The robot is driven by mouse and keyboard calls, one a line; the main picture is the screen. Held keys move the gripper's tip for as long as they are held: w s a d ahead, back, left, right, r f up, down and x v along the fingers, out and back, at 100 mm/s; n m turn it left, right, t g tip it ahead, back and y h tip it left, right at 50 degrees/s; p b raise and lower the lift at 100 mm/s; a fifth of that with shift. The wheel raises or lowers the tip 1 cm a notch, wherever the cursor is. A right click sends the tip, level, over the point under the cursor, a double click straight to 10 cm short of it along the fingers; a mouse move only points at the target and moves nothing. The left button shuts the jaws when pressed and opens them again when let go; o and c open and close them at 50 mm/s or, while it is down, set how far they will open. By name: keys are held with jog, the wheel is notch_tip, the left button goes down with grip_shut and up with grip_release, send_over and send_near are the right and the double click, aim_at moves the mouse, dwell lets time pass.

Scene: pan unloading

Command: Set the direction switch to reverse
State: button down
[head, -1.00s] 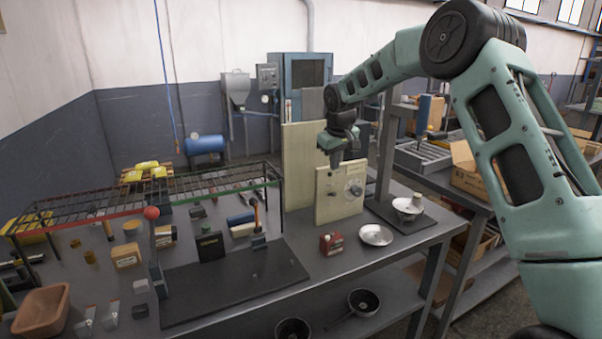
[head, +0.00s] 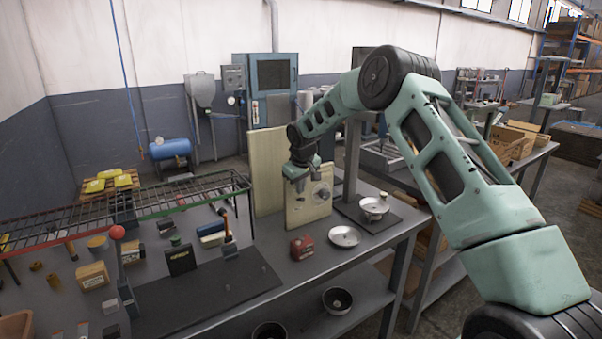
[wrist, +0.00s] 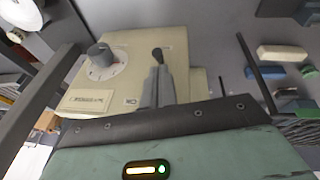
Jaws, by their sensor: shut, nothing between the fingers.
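The cream control panel (head: 308,210) stands upright on the workbench. In the wrist view the panel (wrist: 135,45) shows a grey round knob (wrist: 98,52) on a white dial and a small dark-tipped lever switch (wrist: 157,54) to its right. My gripper (wrist: 158,70) is shut and empty, with its fingertips at the lever in the picture. They overlap the lever's lower part, so I cannot tell whether they touch it. In the head view my gripper (head: 300,188) is at the panel's upper left, and the lever is hidden or too small to see there.
A red box (head: 301,247) and a metal dish (head: 344,236) sit in front of the panel. A scale-like stand with a bowl (head: 374,207) is to the right. A wire rack (head: 150,200) and a dark mat (head: 210,295) lie to the left. A taller cream board (head: 266,170) stands behind.

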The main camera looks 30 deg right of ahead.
jog(key=shift+x, duration=0.85)
